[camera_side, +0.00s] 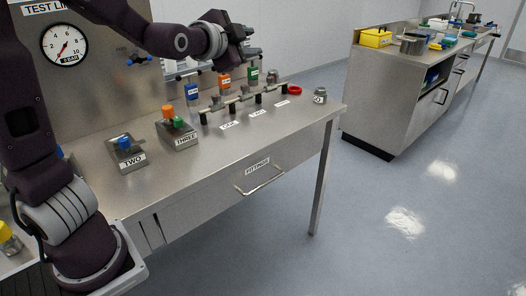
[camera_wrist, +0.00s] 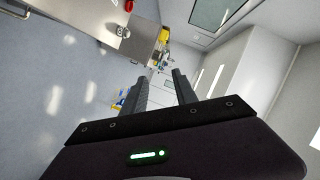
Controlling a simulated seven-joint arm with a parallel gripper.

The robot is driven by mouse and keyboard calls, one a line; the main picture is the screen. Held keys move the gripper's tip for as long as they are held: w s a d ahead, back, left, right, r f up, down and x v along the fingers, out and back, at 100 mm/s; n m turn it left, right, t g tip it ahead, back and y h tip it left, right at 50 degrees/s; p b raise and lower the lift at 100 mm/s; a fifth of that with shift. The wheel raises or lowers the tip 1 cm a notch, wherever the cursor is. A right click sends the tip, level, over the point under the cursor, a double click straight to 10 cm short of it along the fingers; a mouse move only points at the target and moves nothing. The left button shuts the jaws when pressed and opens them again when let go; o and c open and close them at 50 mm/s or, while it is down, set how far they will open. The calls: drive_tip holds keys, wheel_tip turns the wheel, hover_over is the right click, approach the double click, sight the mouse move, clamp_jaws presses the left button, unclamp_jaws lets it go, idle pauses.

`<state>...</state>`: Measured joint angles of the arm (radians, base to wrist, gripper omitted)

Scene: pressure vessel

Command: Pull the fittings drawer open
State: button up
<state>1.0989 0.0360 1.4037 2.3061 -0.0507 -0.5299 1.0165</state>
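The fittings drawer (camera_side: 231,187) is in the front of the steel workbench, with a "FITTINGS" label and a bar handle (camera_side: 262,181). Its front looks flush with the bench, so it appears shut. In the wrist view, a bar handle (camera_wrist: 20,10) at the upper left corner appears to be the same one. My gripper (camera_side: 256,49) is raised above the back of the bench, well above and behind the drawer handle, touching nothing. In the wrist view my gripper (camera_wrist: 160,80) has its two fingers apart with nothing between them.
The floor before the drawer is clear. A second bench (camera_side: 400,100) stands at right.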

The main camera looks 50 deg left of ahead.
wheel_tip(320, 180, down, 27)
approach(260, 187)
drive_tip(key=x, duration=0.4)
drive_tip(key=shift+w+a+r, duration=0.1)
drive_tip(key=shift+w+r, duration=0.1)
drive_tip(key=shift+w, duration=0.25)
drive_tip(key=x, duration=0.6)
drive_tip(key=shift+w+f, duration=0.1)
drive_tip(key=shift+f, duration=0.25)
drive_tip(key=shift+w+a+f, duration=0.1)
drive_tip(key=shift+w+a, duration=0.05)
drive_tip(key=shift+w, duration=0.25)
clamp_jaws()
